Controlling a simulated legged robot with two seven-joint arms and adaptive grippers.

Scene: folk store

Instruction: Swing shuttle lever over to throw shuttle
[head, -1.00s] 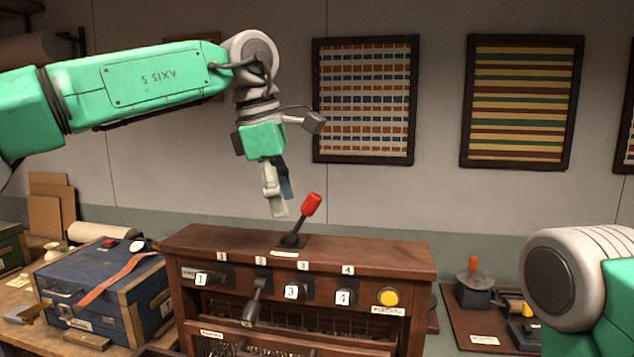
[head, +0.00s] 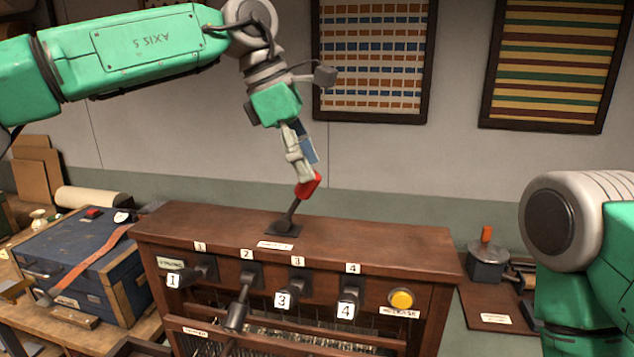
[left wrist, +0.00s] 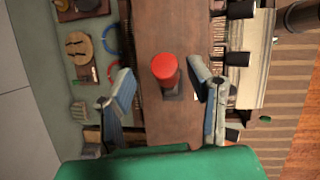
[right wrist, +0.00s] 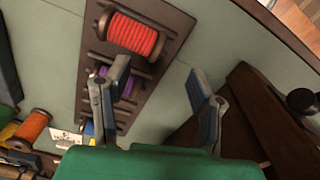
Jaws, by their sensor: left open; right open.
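The shuttle lever (head: 289,218), a dark shaft with a red knob (head: 309,186), stands on top of the wooden loom cabinet (head: 390,238) and tilts to the right. My left gripper (head: 302,178) points down at the red knob, its fingers overlapping the knob in the head view. In the left wrist view the red knob (left wrist: 165,68) lies between the two open fingers (left wrist: 163,95), with gaps on both sides. My right gripper (right wrist: 160,95) is open and empty in the right wrist view; in the head view only its arm shows.
The cabinet front carries several numbered levers, with lever 2 (head: 238,305) hanging lower, and a yellow button (head: 401,299). A blue case (head: 75,262) stands at left. A spool rack with a red spool (right wrist: 133,35) is near my right gripper.

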